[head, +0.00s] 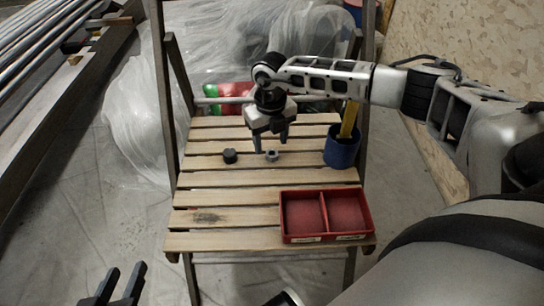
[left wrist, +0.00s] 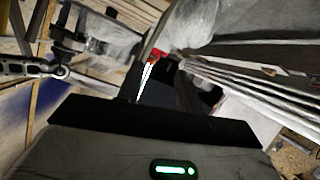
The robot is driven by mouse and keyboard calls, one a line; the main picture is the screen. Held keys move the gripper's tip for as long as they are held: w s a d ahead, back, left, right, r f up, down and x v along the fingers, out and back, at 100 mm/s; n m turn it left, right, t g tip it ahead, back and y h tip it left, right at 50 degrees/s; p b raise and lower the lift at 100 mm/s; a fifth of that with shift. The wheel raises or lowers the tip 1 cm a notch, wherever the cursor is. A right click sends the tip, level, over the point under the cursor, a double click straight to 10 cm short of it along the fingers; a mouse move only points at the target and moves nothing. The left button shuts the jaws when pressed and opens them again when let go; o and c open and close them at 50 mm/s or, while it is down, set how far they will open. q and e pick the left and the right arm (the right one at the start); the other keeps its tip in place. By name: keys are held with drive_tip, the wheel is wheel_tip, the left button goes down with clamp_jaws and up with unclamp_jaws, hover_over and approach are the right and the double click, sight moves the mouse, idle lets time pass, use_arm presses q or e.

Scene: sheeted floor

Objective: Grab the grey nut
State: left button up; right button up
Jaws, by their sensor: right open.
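A small grey nut (head: 272,155) lies on the slatted wooden table (head: 224,215), near its middle. A darker, near-black nut (head: 230,156) lies a little to its left. My right gripper (head: 270,146) points down just above the grey nut, with its fingers apart and nothing between them. I cannot tell exactly how high the fingertips are over the nut. My left gripper (head: 126,272) is low at the bottom left, off the table, with its two dark fingers apart and empty. No nut can be made out in the left wrist view.
A red two-compartment tray (head: 283,222) stands empty at the table's front right. A blue cup (head: 341,153) with a yellow item (head: 349,118) in it stands at the right edge. Wooden uprights flank the table.

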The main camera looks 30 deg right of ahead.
wheel_tip(320, 180, down, 3)
drive_tip(key=shift+s+b, duration=0.1)
drive_tip(key=shift+b, duration=0.25)
use_arm(q)
drive_tip(key=shift+s+d+r, duration=0.2)
drive_tip(key=shift+s+r, duration=0.05)
drive_tip(key=shift+r, duration=0.35)
use_arm(e)
drive_tip(key=c, duration=1)
use_arm(q)
drive_tip(key=shift+f, duration=0.15)
use_arm(e)
drive_tip(key=shift+c, duration=0.4)
drive_tip(key=shift+r, duration=0.1)
